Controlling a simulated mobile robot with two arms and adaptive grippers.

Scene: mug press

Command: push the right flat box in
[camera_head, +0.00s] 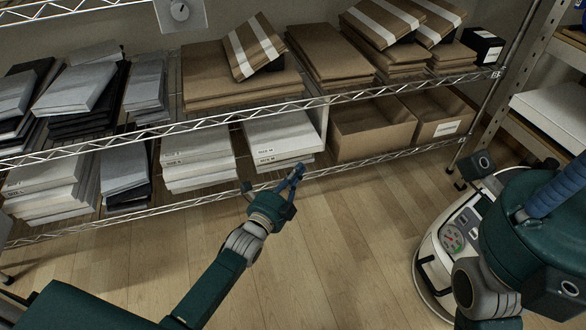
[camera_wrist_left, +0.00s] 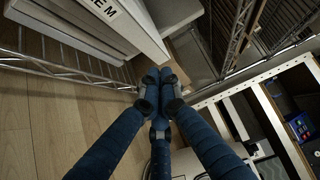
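The right white flat boxes (camera_head: 283,142) lie in a stack on the lower wire shelf, left of the open brown cartons. A labelled white box front (camera_wrist_left: 135,20) shows large at the top of the left wrist view. My left gripper (camera_head: 297,174) is just in front of the shelf edge, near the lower right of this stack. Its blue fingers come together at the tips (camera_wrist_left: 158,79), with nothing seen between them. I cannot tell whether they touch a box. My right arm is at the right edge; its blue gripper (camera_head: 556,192) is partly cut off.
Another white box stack (camera_head: 197,158) stands to the left, and brown open cartons (camera_head: 372,128) to the right. The wire shelf edge (camera_head: 345,172) runs just behind my left gripper. The wooden floor (camera_head: 330,250) in front is clear.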

